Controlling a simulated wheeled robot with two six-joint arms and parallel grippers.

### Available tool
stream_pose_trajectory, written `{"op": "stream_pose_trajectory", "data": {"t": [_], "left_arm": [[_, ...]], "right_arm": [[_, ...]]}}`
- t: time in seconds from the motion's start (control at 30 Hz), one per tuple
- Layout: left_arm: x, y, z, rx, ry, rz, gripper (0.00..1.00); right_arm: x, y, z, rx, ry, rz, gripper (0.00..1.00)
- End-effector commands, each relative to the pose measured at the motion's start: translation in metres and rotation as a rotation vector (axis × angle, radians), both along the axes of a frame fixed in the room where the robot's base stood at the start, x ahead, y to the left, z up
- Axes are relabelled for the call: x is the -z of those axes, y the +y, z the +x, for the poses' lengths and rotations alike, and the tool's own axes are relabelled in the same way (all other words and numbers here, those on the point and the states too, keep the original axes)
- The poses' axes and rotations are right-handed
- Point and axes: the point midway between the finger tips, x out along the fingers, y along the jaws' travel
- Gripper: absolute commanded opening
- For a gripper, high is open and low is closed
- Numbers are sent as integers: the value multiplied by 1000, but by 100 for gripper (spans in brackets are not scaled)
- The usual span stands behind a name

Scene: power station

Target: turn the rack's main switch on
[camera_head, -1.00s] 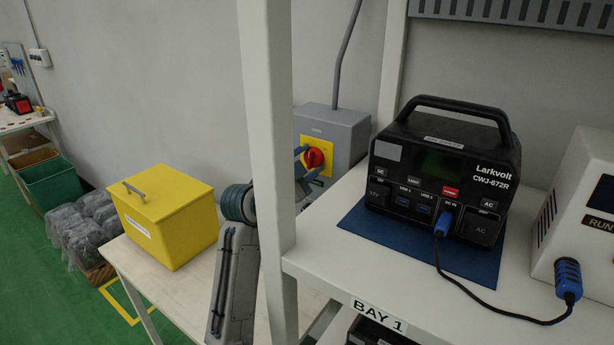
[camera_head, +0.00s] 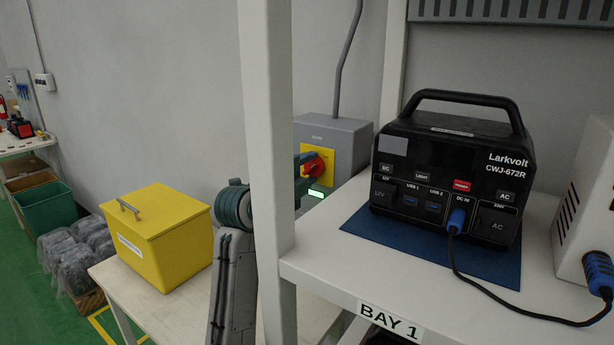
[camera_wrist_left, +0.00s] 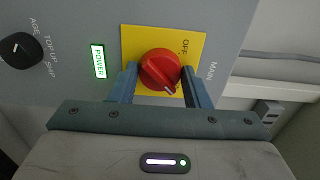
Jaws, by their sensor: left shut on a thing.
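The main switch is a red rotary knob (camera_head: 314,164) on a yellow plate (camera_head: 318,144) on the front of a grey wall box (camera_head: 346,134). In the left wrist view the red knob (camera_wrist_left: 159,68) sits between the two fingers of my left gripper (camera_wrist_left: 159,82), which is shut on it. The knob's white pointer is turned away from the OFF lettering. A POWER lamp (camera_wrist_left: 98,61) beside the plate is lit green; it also shows in the head view (camera_head: 316,194). In the head view my left gripper (camera_head: 307,172) partly covers the knob. My right gripper is not seen.
A white rack post (camera_head: 267,120) stands close beside my left arm. A black power station (camera_head: 450,165) sits on a blue mat (camera_head: 490,262) on the shelf at right. A yellow box (camera_head: 165,240) stands on the low table at left. A black dial (camera_wrist_left: 20,50) is near the lamp.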

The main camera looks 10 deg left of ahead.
Motion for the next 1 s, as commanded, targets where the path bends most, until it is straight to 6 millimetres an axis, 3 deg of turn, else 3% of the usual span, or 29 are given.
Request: {"op": "stream_pose_trajectory", "data": {"t": [0.53, 0.57, 0.67, 1.0], "left_arm": [[2, 0, 0, 1, -4, 23, 20], [2, 0, 0, 1, -4, 23, 47], [2, 0, 0, 1, -5, 23, 64], [2, 1, -3, 0, -8, 22, 64]], "right_arm": [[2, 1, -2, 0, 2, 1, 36], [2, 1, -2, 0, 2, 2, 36], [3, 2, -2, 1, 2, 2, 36], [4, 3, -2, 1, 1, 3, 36]]}}
